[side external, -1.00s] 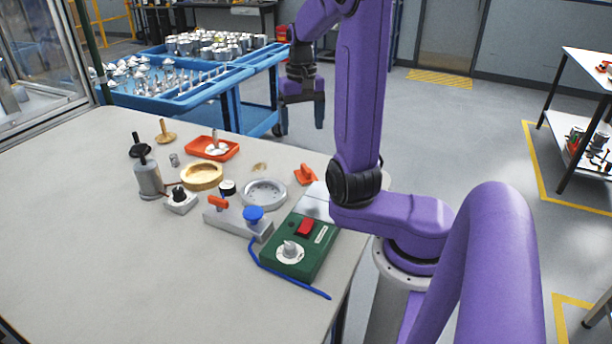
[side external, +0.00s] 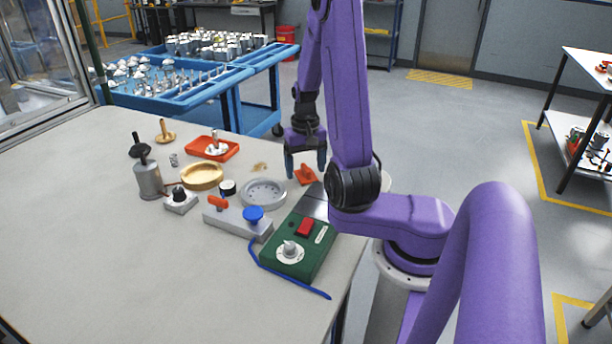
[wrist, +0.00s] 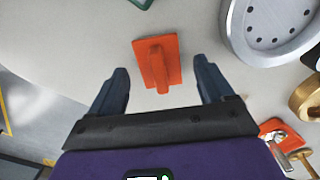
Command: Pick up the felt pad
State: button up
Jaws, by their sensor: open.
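The felt pad appears to be the orange square piece with a raised grip bar (side external: 306,176), lying flat near the table's far right edge. In the wrist view the orange pad (wrist: 157,62) sits between and slightly beyond my two fingertips, its bar pointing back toward the palm. My gripper (side external: 306,164) is open and empty, pointing down just above and behind the pad. In the wrist view, my gripper (wrist: 161,72) has clear gaps on both sides of the pad. I see no contact. One finger partly overlaps the pad's area in the side view.
A round grey flange with holes (side external: 264,193) lies left of the pad. A green control box (side external: 300,250) stands nearer the camera. A gold ring (side external: 202,176) and an orange tray (side external: 212,149) lie further left. The table edge is close on the pad's right.

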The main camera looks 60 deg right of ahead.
jog(key=shift+f, duration=0.3)
jog(key=c, duration=1.2)
jog(key=shift+r, duration=0.15)
jog(key=shift+c, duration=0.2)
jog(key=shift+r, duration=0.55)
jog(key=s+a+r, duration=0.6)
jog(key=s+r, duration=0.5)
jog(key=s, duration=0.1)
jog(key=shift+a+r, duration=0.3)
jog(key=shift+a, duration=0.1)
jog(key=shift+s, duration=0.1)
